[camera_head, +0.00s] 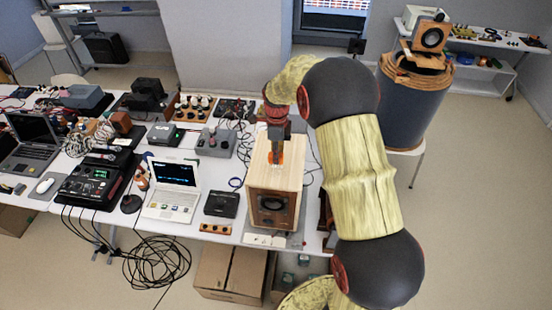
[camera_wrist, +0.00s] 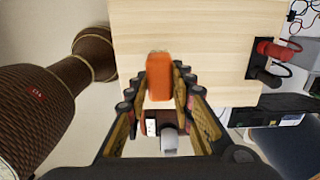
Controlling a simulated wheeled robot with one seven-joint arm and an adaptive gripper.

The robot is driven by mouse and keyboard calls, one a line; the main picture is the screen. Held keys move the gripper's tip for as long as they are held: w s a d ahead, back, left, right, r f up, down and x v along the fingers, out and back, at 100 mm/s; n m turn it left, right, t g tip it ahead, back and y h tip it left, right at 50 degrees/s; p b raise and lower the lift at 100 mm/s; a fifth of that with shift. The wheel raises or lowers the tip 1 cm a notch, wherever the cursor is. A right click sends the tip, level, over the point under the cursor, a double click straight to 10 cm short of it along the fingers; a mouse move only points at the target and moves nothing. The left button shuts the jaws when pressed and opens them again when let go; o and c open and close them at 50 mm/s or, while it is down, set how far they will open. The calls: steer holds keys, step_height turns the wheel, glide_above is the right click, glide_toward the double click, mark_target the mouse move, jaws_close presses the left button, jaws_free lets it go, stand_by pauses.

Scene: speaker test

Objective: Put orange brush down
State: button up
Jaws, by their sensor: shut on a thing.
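My gripper (camera_head: 277,158) is above the top of a light wooden speaker box (camera_head: 262,180) on the table. The orange brush (camera_wrist: 159,77) is between my gripper's fingers (camera_wrist: 160,88) in the wrist view, and the gripper is shut on it. In the head view only a small orange part of the brush (camera_head: 284,158) shows beside the fingers. The pale speaker top (camera_wrist: 215,30) fills the upper middle of the wrist view, behind the brush. I cannot tell whether the brush touches it.
Red and black plugs (camera_wrist: 275,50) stick out at the speaker's side. Left of the speaker are a small black box (camera_head: 221,204), a white laptop (camera_head: 172,190) and a black mixer (camera_head: 97,178). Cables hang off the table's front edge. Some bare speaker top surrounds the brush.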

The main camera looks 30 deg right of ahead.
steer(key=f, duration=0.3)
steer(key=shift+w+f, duration=0.1)
steer(key=shift+w, duration=0.25)
steer(key=shift+s, duration=0.15)
steer(key=o, duration=1)
